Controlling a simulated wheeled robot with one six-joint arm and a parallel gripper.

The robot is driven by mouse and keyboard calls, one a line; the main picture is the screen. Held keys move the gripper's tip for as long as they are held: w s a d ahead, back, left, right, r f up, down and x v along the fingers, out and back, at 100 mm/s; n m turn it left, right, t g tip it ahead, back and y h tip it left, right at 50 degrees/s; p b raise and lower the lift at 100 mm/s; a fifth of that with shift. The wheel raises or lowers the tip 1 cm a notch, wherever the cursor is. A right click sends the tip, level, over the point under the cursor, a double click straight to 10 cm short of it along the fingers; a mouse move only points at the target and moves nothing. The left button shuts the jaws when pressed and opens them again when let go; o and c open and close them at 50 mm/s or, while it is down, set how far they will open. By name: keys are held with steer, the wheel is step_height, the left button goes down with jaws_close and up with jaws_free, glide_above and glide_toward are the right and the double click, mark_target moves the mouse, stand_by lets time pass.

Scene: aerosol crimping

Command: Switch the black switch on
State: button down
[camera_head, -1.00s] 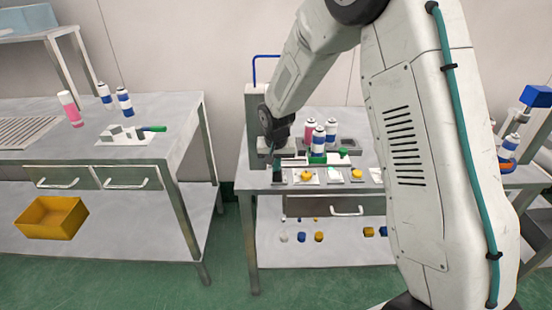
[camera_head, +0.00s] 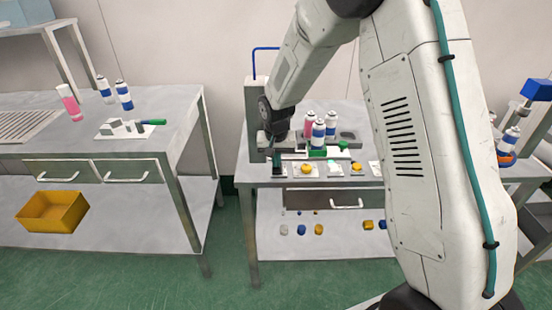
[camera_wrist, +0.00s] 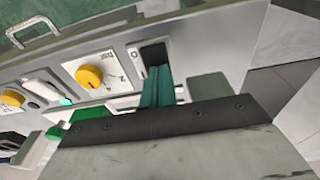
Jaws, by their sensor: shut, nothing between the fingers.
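The black switch (camera_wrist: 153,54) is a dark rectangular rocker in a pale panel, marked with an O at its left, in the wrist view. My gripper (camera_wrist: 156,80) has its two teal fingers together, with nothing between them. Their tips overlap the near end of the switch in the wrist view; I cannot tell whether they touch it. In the head view my gripper (camera_head: 276,166) points down at the left front of the middle bench, and the switch is hard to make out there.
A yellow knob (camera_wrist: 89,77) sits beside the switch, and another yellow knob (camera_wrist: 12,98) lies further left. Spray cans (camera_head: 318,132) stand on the machine right of my gripper. A left bench (camera_head: 190,120) holds more cans. A yellow bin (camera_head: 52,212) is on its lower shelf.

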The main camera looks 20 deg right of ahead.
steer(key=shift+s+a, duration=0.1)
steer(key=shift+s, duration=0.3)
steer(key=shift+r, duration=0.1)
step_height(320, 180, up, 14)
steer(key=s, duration=0.2)
steer(key=shift+s+a+f, duration=0.2)
steer(key=shift+s+a, duration=0.05)
steer(key=shift+a, duration=0.2)
